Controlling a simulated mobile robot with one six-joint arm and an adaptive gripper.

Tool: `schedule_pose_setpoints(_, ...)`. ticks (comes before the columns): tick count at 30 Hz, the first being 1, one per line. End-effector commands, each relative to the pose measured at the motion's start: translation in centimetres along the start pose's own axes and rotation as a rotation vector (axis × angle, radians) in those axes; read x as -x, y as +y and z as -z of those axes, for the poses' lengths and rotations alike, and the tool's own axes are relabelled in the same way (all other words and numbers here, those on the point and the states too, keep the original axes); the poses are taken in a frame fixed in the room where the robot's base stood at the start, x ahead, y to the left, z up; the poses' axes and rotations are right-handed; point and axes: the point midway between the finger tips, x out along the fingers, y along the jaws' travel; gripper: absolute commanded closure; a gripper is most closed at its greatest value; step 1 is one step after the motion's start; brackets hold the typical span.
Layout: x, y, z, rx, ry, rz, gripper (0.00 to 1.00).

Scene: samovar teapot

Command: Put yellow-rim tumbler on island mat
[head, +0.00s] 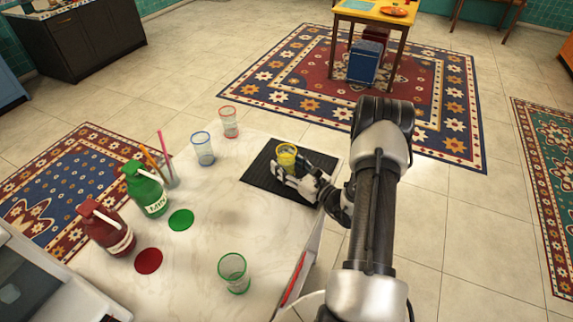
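The yellow-rim tumbler (286,156) is upright at the black island mat (262,178), near the right side of the white worktop. My gripper (289,165) reaches in from the right, with its fingers at the tumbler's near and right sides. The fingers partly hide the tumbler's lower part. I cannot tell whether they grip it or stand apart from it, nor whether its base touches the mat. The rest of the mat is bare.
A blue-rim tumbler (203,149) and red-rim tumbler (229,122) stand left of the mat. A green-rim tumbler (234,273) is at the front. Green (147,190) and red (107,228) bottles, round green (181,220) and red (148,261) coasters are at left.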

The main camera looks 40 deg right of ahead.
Motion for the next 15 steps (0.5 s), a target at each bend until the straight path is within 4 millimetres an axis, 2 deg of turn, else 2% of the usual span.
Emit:
schedule_pose_setpoints(6, 0.0, 0.0, -0.05, 0.0, 0.0, 0.0, 0.34)
schedule_pose_setpoints(15, 0.0, 0.0, -0.16, 0.0, 0.0, 0.0, 0.34)
